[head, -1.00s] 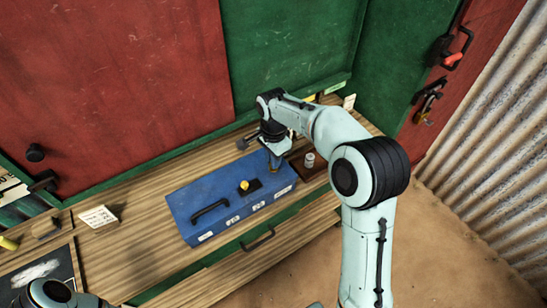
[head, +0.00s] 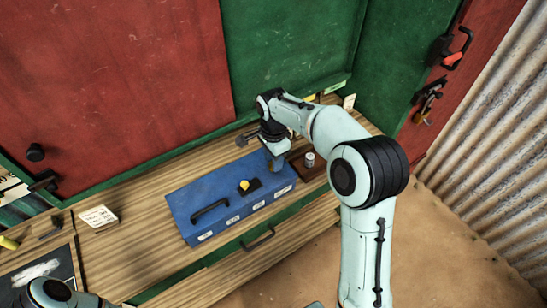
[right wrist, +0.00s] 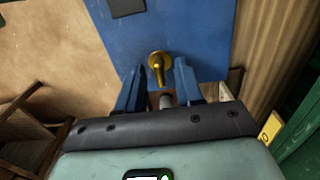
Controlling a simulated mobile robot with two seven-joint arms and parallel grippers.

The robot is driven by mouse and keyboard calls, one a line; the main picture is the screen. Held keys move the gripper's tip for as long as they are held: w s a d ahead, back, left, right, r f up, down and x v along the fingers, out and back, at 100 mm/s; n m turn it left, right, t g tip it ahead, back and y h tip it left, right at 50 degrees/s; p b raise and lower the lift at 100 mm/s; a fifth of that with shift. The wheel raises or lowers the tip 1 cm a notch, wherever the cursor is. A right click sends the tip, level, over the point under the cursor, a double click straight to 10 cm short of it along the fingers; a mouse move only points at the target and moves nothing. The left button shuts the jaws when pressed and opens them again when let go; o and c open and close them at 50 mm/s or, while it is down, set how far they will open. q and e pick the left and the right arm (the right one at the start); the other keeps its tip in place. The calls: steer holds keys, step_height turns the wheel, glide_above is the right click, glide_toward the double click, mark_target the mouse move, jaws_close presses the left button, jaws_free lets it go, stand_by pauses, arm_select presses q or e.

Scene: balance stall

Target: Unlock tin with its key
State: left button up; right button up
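I cannot tell whether that stem is the key. My right gripper (head: 276,166) is at the tin's right end. In the right wrist view (right wrist: 157,82) its blue fingers stand apart, with the brass fitting beyond the gap and nothing visibly clamped. My left gripper is out of view.
A grey cylinder (head: 309,159) stands on a dark wooden board (head: 313,176) right of my right gripper. A paper card (head: 98,216) and a dark slate (head: 45,268) lie to the left. Green and red panels rise behind. The counter between card and tin is clear.

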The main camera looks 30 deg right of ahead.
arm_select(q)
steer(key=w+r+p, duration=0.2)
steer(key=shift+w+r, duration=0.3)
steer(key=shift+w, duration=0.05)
arm_select(e)
step_height(320, 180, up, 13)
steer(key=shift+r, duration=0.2)
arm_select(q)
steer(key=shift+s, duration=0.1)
